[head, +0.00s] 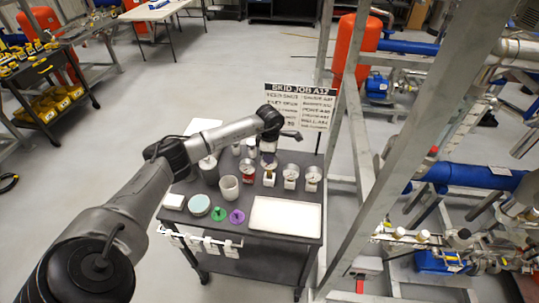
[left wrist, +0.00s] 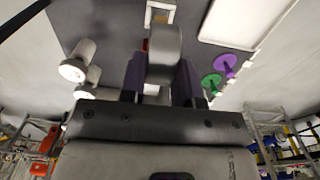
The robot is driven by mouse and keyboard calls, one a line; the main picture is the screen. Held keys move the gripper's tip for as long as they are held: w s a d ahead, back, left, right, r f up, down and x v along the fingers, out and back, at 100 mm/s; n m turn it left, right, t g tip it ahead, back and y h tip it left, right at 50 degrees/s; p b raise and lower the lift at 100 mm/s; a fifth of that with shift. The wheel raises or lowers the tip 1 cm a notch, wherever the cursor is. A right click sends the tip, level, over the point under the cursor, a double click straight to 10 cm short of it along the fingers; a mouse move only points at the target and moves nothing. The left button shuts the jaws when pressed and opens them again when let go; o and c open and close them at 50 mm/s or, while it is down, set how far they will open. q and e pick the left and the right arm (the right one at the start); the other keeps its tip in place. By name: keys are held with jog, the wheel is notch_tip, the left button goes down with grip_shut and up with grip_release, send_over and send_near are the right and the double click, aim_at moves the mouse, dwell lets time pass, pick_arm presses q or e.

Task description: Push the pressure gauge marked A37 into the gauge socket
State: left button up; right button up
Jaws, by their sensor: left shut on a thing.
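My left gripper (head: 268,160) is over the back of the dark cart, among a row of pressure gauges. In the left wrist view its two fingers (left wrist: 162,85) are shut on a round grey body, which looks like the back of a gauge (left wrist: 165,50). Other white-faced gauges stand on the cart: one with a red base (head: 247,170) to the left, and two to the right (head: 291,174) (head: 313,177). Their markings are too small to read, so I cannot tell which is A37. I cannot make out the gauge socket. My right gripper is out of view.
A job board (head: 300,105) stands behind. The skid's metal frame (head: 349,110) and blue pipes (head: 470,178) are close on the right.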

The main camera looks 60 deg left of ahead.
pick_arm(q)
jog(key=shift+f, duration=0.2)
dwell(0.3)
jog(key=shift+f+b, duration=0.25)
jog(key=shift+b, duration=0.05)
jog(key=shift+f, duration=0.3)
jog(key=shift+f+b, duration=0.35)
jog(key=shift+b, duration=0.1)
jog(key=shift+f, duration=0.35)
jog(key=shift+f+b, duration=0.15)
jog(key=shift+b, duration=0.2)
jog(key=shift+f+b, duration=0.35)
jog(key=shift+f, duration=0.15)
dwell(0.5)
